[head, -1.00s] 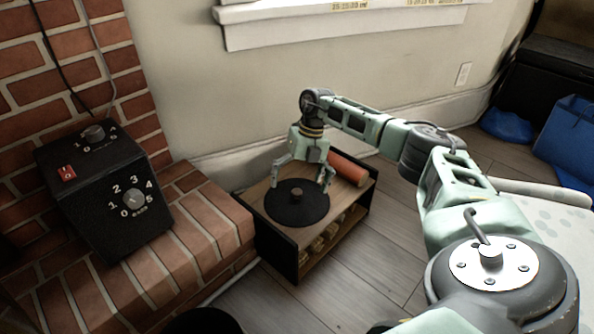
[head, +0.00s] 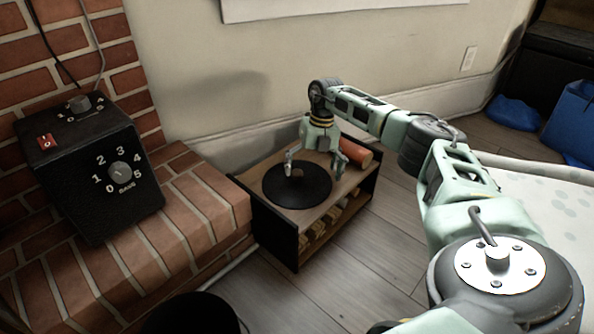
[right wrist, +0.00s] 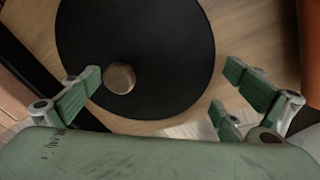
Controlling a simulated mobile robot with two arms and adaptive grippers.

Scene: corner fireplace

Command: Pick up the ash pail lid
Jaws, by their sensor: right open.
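The ash pail lid (head: 297,191) is a flat black disc with a small brown knob (head: 297,172). It lies on top of the low wooden log rack (head: 349,184). In the right wrist view the lid (right wrist: 170,55) fills the upper middle, with its knob (right wrist: 120,78) nearer the left finger. My right gripper (head: 315,168) is open and empty above the lid, pointing down. In the right wrist view its fingers (right wrist: 165,90) stand apart, with the knob between them but off-centre to the left. My left gripper is not in view.
An orange-red cylinder (head: 355,160) lies on the rack behind the gripper. A black control box (head: 92,170) with dials stands on the brick hearth (head: 200,205) at the left. The wall is close behind the rack.

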